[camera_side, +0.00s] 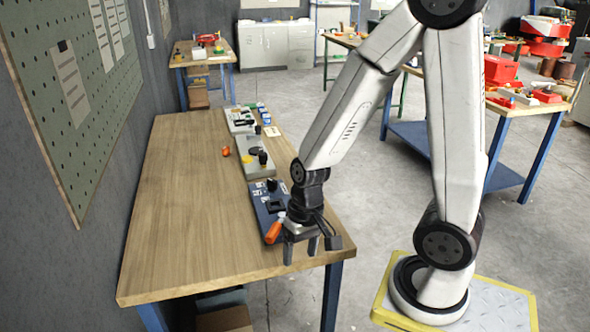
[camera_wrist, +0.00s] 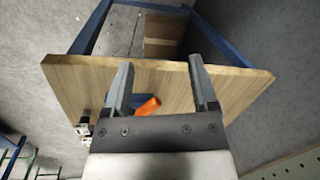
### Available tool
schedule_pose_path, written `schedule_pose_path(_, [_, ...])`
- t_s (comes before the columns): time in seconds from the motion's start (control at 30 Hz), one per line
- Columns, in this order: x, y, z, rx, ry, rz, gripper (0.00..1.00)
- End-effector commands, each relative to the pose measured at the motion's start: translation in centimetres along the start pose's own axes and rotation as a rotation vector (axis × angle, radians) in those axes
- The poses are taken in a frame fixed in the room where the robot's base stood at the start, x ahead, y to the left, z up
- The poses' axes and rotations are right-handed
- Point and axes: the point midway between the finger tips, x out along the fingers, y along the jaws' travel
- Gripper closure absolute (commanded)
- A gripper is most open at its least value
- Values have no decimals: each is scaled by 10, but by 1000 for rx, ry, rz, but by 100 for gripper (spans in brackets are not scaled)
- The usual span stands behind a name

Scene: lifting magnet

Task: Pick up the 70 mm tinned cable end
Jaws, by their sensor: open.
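My gripper (camera_side: 301,248) is over the near right corner of the wooden table, pointing down, with its fingers apart. In the wrist view my gripper (camera_wrist: 161,62) is open, with nothing between the fingertips. I cannot clearly make out the 70 mm tinned cable end in either view. An orange handle-shaped thing (camera_side: 274,231) lies just left of my gripper, by the dark blue board. It also shows in the wrist view (camera_wrist: 148,106), partly hidden behind my gripper's body.
The dark blue board (camera_side: 262,191) carries black parts. Behind it on the table's right side are a grey plate (camera_side: 262,171) and another loaded tray. A small orange item (camera_side: 225,151) stands left of them. The table's left half (camera_side: 180,220) is clear. A pegboard wall (camera_side: 70,110) borders the left.

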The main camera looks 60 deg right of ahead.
Motion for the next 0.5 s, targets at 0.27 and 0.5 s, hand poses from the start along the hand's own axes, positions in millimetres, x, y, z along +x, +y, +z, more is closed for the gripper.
schedule_pose_path(0.27, [18, -3, 17, 415, -206, -164, 25])
schedule_pose_path(0.5, [24, -14, 14, 764, -345, -347, 25])
